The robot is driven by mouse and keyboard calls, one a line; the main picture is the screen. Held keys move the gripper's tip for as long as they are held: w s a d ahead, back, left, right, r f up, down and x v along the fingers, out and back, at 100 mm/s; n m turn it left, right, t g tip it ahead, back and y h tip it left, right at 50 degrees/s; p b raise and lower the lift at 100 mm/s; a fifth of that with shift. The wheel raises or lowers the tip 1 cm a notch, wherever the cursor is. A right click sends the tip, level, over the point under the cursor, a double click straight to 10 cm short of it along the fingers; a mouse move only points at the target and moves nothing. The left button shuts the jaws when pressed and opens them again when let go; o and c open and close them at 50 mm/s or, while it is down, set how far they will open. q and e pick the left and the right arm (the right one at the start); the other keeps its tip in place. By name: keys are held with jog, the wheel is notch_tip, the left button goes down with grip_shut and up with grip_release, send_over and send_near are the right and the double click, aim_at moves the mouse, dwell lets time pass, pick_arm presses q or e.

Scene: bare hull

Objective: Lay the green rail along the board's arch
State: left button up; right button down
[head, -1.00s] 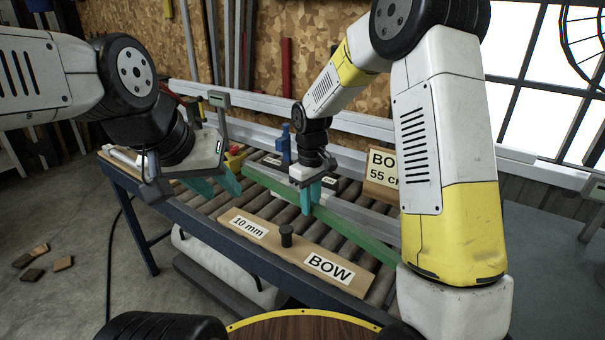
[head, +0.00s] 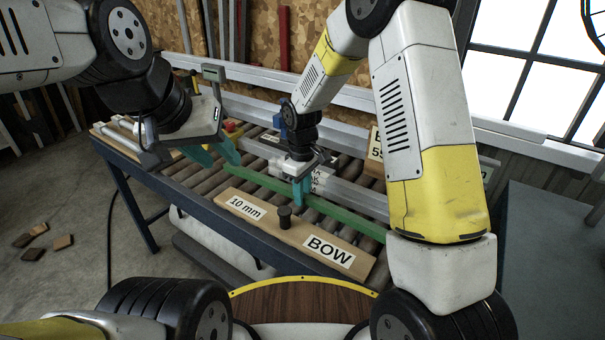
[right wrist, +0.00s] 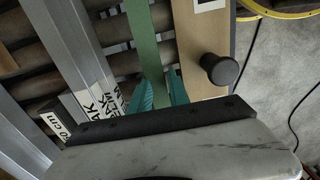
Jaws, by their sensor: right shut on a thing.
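The green rail (head: 345,216) runs along the far side of the wooden board (head: 270,222), which carries "10 mm" and "BOW" labels and a black knob (head: 284,215). My right gripper (head: 301,192) is shut on the rail near its middle. In the right wrist view the rail (right wrist: 145,45) lies beside the board (right wrist: 192,60), with a narrow gap between them. The rail's right end is hidden behind my right arm in the head view. My left gripper (head: 213,154) is empty above the rail's left end, its teal fingers apart.
The board rests on a roller table (head: 190,170) with a dark blue frame. Metal bars and labelled blocks (head: 376,150) stand behind the rail. A red and yellow item (head: 232,128) sits at the back left. Wood scraps (head: 40,230) lie on the floor.

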jog(key=shift+f, duration=1.75)
jog(key=c, duration=1.1)
grip_release()
jog(key=shift+c, duration=0.2)
notch_tip(320, 180, up, 8)
jog(key=shift+f, duration=0.2)
jog(key=shift+r, duration=0.1)
